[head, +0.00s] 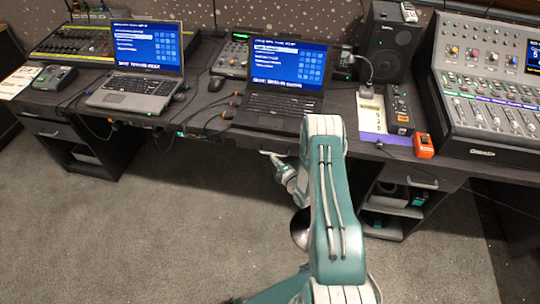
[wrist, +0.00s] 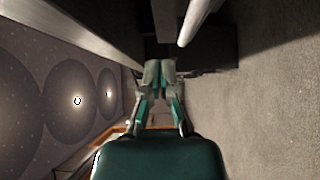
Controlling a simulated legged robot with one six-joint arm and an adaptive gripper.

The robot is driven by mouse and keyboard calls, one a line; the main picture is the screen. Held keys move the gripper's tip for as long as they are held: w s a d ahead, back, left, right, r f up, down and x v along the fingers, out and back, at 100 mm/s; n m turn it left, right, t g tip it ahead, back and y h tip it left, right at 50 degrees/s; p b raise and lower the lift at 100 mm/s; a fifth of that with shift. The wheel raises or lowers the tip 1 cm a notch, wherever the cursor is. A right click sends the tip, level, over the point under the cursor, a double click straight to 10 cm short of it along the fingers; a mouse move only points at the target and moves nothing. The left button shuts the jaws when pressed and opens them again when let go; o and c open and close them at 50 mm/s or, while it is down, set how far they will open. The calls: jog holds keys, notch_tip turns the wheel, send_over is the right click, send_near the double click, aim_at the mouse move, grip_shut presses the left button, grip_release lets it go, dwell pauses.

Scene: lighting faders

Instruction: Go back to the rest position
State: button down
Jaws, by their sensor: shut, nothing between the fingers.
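My gripper (wrist: 158,68) is shut and empty in the wrist view, its two grey and teal fingers together. In the head view my gripper (head: 268,156) shows small and partly hidden behind my teal arm, low in front of the desk's front edge, below the black laptop (head: 275,92). The arm reaches up from the bottom of the picture and bends down at its top. I see nothing held. A lighting console with faders (head: 75,42) stands at the back left of the desk, and a large mixing console (head: 490,105) at the right.
The dark desk (head: 200,118) runs across the view. It carries a silver laptop (head: 140,75), a mouse (head: 216,84), a speaker (head: 390,42) and an orange box (head: 423,146). Cables hang at its front edge. Open carpet (head: 140,220) lies in front.

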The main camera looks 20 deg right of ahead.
jog(key=s, duration=0.6)
jog(key=shift+m+g+h, duration=0.3)
jog(key=shift+m+g, duration=0.2)
jog(key=shift+g, duration=0.4)
jog(key=w+r, duration=0.1)
jog(key=r, duration=0.1)
jog(key=w+r, duration=0.2)
jog(key=w+d+r, duration=0.1)
jog(key=r, duration=0.2)
jog(key=shift+w, duration=0.4)
notch_tip(320, 180, up, 17)
jog(key=w+a+m+g+h, duration=0.2)
jog(key=m+g+h, duration=0.1)
jog(key=m, duration=0.2)
jog(key=s+a+r+m+g+h, duration=0.1)
jog(key=s+a+r+m+g, duration=0.35)
jog(key=s+r, duration=0.65)
jog(key=s+a+r+m+g, duration=0.1)
jog(key=s+a+r+m, duration=0.1)
jog(key=s, duration=0.6)
jog(key=s+a+r+m+g+y, duration=0.1)
jog(key=s+a+r+m, duration=0.2)
jog(key=s, duration=0.4)
jog(key=s+a+r+m+g, duration=0.1)
jog(key=s+a+r+m, duration=0.2)
jog(key=s, duration=0.5)
jog(key=shift+s+a+m+y, duration=0.35)
jog(key=shift+a+m, duration=0.2)
jog(key=shift+a, duration=0.55)
